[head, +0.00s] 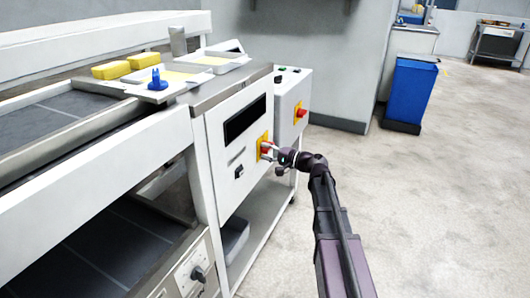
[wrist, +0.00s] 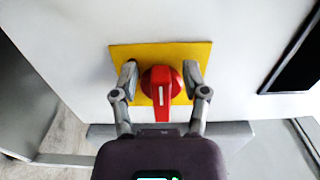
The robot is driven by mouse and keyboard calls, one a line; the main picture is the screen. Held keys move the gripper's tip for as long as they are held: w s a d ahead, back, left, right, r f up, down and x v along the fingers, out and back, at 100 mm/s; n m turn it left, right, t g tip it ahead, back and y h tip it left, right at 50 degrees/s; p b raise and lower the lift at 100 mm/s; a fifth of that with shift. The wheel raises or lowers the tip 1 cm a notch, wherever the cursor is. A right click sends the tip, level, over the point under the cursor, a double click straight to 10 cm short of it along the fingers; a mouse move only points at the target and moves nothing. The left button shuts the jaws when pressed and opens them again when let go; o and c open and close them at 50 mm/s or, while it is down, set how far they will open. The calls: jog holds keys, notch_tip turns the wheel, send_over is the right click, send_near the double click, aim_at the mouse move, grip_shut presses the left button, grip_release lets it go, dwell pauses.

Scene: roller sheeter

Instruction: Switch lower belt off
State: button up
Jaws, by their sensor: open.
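A red rotary switch (wrist: 161,88) with a white line on its handle sits on a yellow square plate (wrist: 188,52) in the wrist view. Its handle points down in that picture. In the head view the same red switch (head: 265,147) is on the front of a white control cabinet (head: 222,140). My gripper (wrist: 160,76) is open, with one finger on each side of the red knob. Small gaps seem to show, and I cannot tell whether either finger touches. It also shows in the head view (head: 268,151). No label naming the lower belt is readable.
A second red switch (head: 301,113) is on the box to the right. A black knob (head: 197,272) is on a lower panel beside the lower belt (head: 85,240). The floor (head: 440,190) on the right is clear.

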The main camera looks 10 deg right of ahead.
jog(key=v, duration=1.2)
jog(key=shift+w+a, duration=0.1)
dwell(0.6)
jog(key=s+a+f+n+g+h+p, duration=0.1)
jog(key=s+a+f+n+g+h, duration=0.4)
jog(key=s+a+f+g+h, duration=0.55)
jog(key=s+d+f+n+h+p, duration=0.15)
jog(key=s+f+h, duration=0.35)
jog(key=s, duration=0.5)
notch_tip(320, 180, up, 37)
jog(key=p, duration=3.7)
jog(key=shift+d+y+p, duration=0.3)
jog(key=shift+d+y, duration=0.1)
jog(key=shift+y, duration=0.05)
jog(key=shift+w+n, duration=0.15)
jog(key=shift+n, duration=0.1)
